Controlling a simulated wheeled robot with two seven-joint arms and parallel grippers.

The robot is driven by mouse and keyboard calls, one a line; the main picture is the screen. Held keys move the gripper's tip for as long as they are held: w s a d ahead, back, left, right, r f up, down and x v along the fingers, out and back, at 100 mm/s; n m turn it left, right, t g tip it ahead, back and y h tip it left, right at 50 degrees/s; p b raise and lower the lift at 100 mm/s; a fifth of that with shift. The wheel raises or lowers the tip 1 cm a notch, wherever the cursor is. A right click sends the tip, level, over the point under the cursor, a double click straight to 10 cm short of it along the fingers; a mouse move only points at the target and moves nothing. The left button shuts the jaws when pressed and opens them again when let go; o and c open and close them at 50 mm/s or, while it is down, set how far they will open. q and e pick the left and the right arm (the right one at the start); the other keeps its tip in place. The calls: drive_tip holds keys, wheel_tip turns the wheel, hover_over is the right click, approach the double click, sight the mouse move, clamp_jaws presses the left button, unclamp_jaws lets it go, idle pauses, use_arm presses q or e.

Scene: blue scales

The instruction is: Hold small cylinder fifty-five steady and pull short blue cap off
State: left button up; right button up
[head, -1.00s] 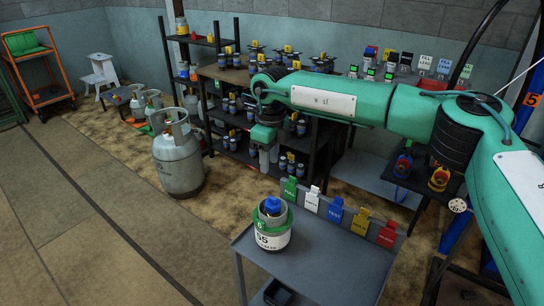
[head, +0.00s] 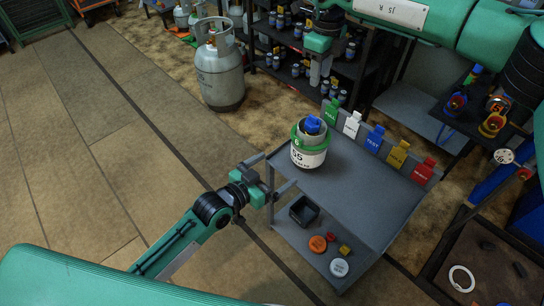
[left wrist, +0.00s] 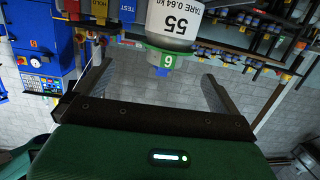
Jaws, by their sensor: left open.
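The small white cylinder marked 55 (head: 309,157) stands upright on the grey cart (head: 350,190). It has a green collar marked 6, and the short blue cap (head: 313,124) sits on top. My left gripper (head: 284,178) is open and empty to the left of the cylinder, apart from it. In the left wrist view the cylinder (left wrist: 172,22) appears upside down beyond the open fingertips (left wrist: 157,74); the cap is not clear there. My right gripper (head: 321,68) hangs with fingers down in front of the back shelves, away from the cylinder; its finger gap is too small to judge.
Coloured tags, green (head: 331,112), white (head: 352,124), blue (head: 375,138), yellow (head: 397,153) and red (head: 423,171), line the cart's back edge. A black box (head: 304,210), an orange disc (head: 317,243) and a white disc (head: 339,267) lie nearer. A large gas cylinder (head: 219,75) stands on the floor.

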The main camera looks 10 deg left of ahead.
sight(302, 135)
use_arm(q)
drive_tip(key=shift+t+h, duration=0.5)
drive_tip(key=shift+t, duration=0.2)
drive_tip(key=x, duration=0.5)
drive_tip(key=w+a+r+x, duration=0.1)
drive_tip(key=x, duration=0.4)
drive_tip(key=r+x, duration=0.1)
drive_tip(key=x, duration=0.5)
drive_tip(key=shift+w+a, duration=0.15)
drive_tip(key=shift+a, duration=0.25)
drive_tip(key=shift+c, duration=0.2)
drive_tip(key=c, duration=1.4)
drive_tip(key=shift+c, duration=0.4)
use_arm(e)
drive_tip(key=shift+c, duration=0.8)
drive_tip(key=shift+m, duration=0.8)
wheel_tip(302, 135, down, 14)
drive_tip(key=shift+r, duration=0.1)
